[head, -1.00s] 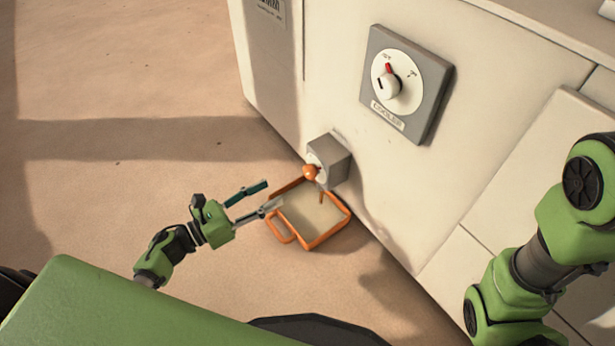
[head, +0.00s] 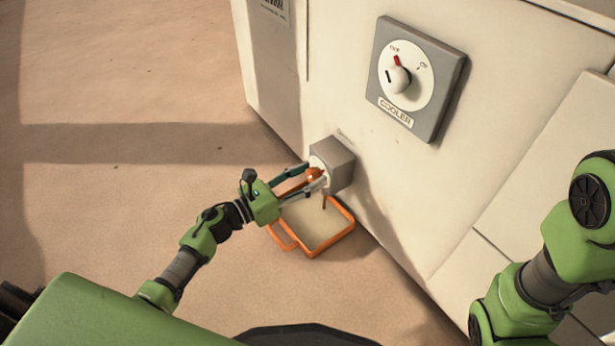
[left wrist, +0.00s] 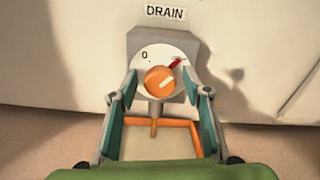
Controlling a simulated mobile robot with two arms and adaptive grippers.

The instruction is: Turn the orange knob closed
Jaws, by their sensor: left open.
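The orange knob (left wrist: 160,80) sits on a white dial (left wrist: 178,57) under a DRAIN label in the left wrist view. The dial's red pointer is turned to the upper right, away from the 0 mark at the upper left. In the head view the knob (head: 314,174) is partly covered by my left gripper (head: 314,176). In the left wrist view the gripper's (left wrist: 158,95) two fingers are apart, one on each side of the knob. Gaps show between the fingers and the knob. My right gripper is out of view.
An orange-rimmed tray (head: 328,247) with a pale inside lies on the floor below the drain box (head: 340,163). A COOLER dial (head: 400,80) is on the cabinet front above. Brown floor is clear to the left.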

